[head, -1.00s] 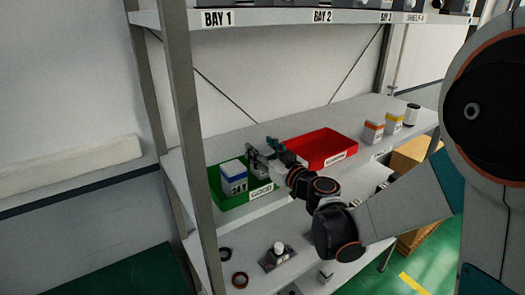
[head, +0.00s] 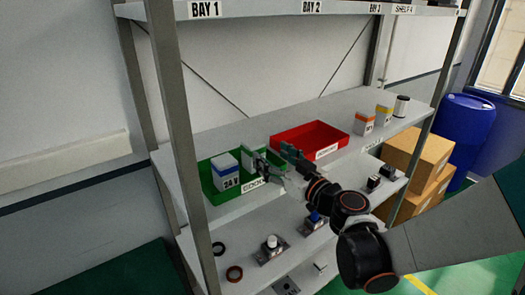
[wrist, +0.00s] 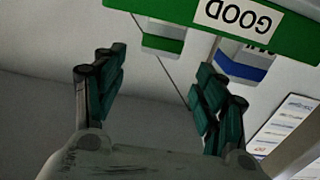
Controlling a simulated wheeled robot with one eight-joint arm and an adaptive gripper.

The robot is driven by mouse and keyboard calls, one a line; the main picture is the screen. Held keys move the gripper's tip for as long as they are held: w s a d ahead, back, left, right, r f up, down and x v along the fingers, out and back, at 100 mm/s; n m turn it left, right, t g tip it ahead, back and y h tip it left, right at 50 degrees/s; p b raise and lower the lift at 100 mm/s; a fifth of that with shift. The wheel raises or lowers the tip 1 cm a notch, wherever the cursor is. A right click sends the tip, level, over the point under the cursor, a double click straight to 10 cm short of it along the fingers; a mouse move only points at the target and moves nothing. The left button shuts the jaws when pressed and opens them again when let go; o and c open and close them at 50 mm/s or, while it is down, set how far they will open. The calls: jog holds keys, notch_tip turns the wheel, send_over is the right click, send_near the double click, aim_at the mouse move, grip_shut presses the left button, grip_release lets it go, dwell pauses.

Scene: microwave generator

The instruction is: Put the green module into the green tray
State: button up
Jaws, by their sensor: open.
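The green tray (head: 197,187) lies on the middle shelf at the left, with a GOOD label on its front. In the wrist view its front wall (wrist: 185,7) is upside down.
A red tray (head: 318,141) lies to the right. A shelf post (head: 180,120) rises left of the green tray. Small parts lie on the shelf below.

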jog(key=s+d+r+m+t+h, duration=0.2)
jog(key=d+r+m+t+h, duration=0.4)
jog(key=d, duration=0.5)
jog(key=s+d+m+g+h, duration=0.35)
jog(key=d+g+h, duration=0.2)
jog(key=d, duration=0.25)
jog(key=s+a+f+n+g, duration=0.1)
jog(key=s+f+g, duration=0.3)
jog(key=s, duration=0.5)
jog(key=s+a+f+n+g+y, duration=0.1)
jog(key=s+a+f+g, duration=0.1)
jog(key=s+f+g, duration=0.2)
jog(key=s+f, duration=0.3)
jog(key=s, duration=0.2)
jog(key=shift+s+a+f+n, duration=0.15)
jog(key=shift+s+a+n, duration=0.15)
jog(key=shift+n, duration=0.05)
jog(key=shift+y, duration=0.25)
